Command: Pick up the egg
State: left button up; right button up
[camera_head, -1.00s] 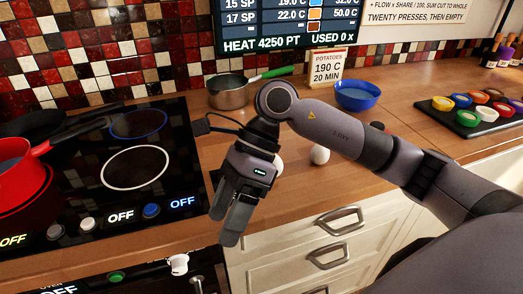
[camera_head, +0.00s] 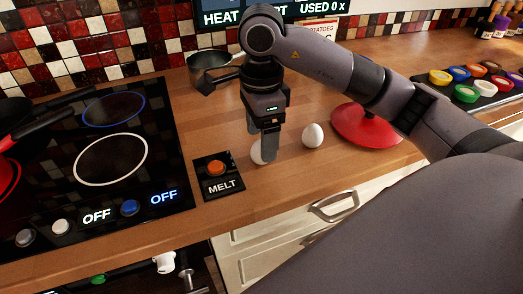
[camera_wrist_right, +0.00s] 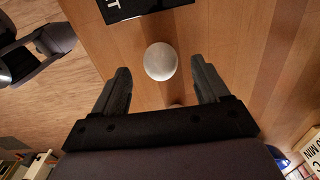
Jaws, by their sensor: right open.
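Two white eggs lie on the wooden counter in the head view. The left egg (camera_head: 257,153) is partly hidden behind my right gripper's fingers; the other egg (camera_head: 312,135) stands clear to its right. My right gripper (camera_head: 262,147) points down at the left egg, its jaws open. In the right wrist view one egg (camera_wrist_right: 160,61) shows between the fingertips of the open gripper (camera_wrist_right: 160,68), with a visible gap on each side. I cannot tell how far above or around the egg the fingertips are.
A black MELT panel (camera_head: 218,176) with an orange button lies left of the eggs, beside the black cooktop (camera_head: 150,190). A red round dish (camera_head: 362,124) is right of them. A saucepan (camera_head: 208,70) stands behind. The counter's front edge is close.

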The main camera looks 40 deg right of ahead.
jog(key=shift+f, duration=1.6)
jog(key=shift+d, duration=0.1)
jog(key=c, duration=1.1)
jog(key=shift+c, duration=0.2)
jog(key=shift+r, duration=0.15)
